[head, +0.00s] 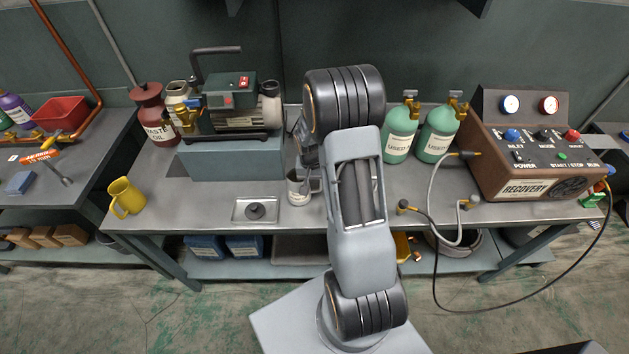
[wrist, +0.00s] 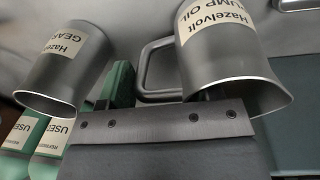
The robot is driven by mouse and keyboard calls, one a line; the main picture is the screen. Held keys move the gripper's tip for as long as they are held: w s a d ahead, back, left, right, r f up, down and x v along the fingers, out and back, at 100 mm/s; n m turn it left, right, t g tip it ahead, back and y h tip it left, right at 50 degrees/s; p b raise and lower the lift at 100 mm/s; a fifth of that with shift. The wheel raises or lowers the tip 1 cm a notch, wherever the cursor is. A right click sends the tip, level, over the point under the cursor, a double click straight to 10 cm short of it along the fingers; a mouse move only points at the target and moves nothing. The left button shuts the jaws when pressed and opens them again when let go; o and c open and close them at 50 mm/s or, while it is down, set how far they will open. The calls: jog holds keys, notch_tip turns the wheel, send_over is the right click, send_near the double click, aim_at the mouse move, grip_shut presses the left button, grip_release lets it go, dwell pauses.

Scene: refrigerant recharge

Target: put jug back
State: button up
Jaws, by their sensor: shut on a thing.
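A grey metal jug (wrist: 222,62) with a cream label reading Hazelvolt PUMP OIL fills the upper right of the wrist view. Its handle (wrist: 143,72) reaches back to my gripper (wrist: 155,98), which is shut on it; the exact grip is partly hidden behind my gripper's body. A second grey jug (wrist: 65,68), with a Hazelvolt GEAR label, is at the left of the wrist view. In the head view a grey jug (head: 297,190) with a pale label shows at the bench middle, just below my gripper (head: 312,165). I cannot tell which jug it is. My arm hides the area to its right.
Green cylinders (head: 400,140) and a recovery unit (head: 525,150) with hoses stand right.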

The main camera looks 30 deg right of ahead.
jog(key=shift+f, duration=0.25)
jog(key=shift+f, duration=0.15)
jog(key=o, duration=1.3)
jog(key=r, duration=0.8)
jog(key=a+r+b, duration=0.1)
jog(key=r, duration=0.2)
jog(key=shift+w+r, duration=0.2)
jog(key=shift+r, duration=0.2)
jog(key=shift+s+a+r+n+t+y, duration=0.15)
jog(key=shift+s+a+r+n+t, duration=0.8)
jog(key=shift+s+a+r, duration=1.3)
jog(key=shift+s+a+r+n+t+y, duration=0.1)
jog(key=shift+s+a+r+n+t, duration=0.55)
jog(key=shift+s+a+r+n, duration=1.45)
jog(key=shift+s+a+r+n+t+y, duration=0.15)
jog(key=shift+s+a+r+t, duration=0.65)
jog(key=shift+s+a+r, duration=1.55)
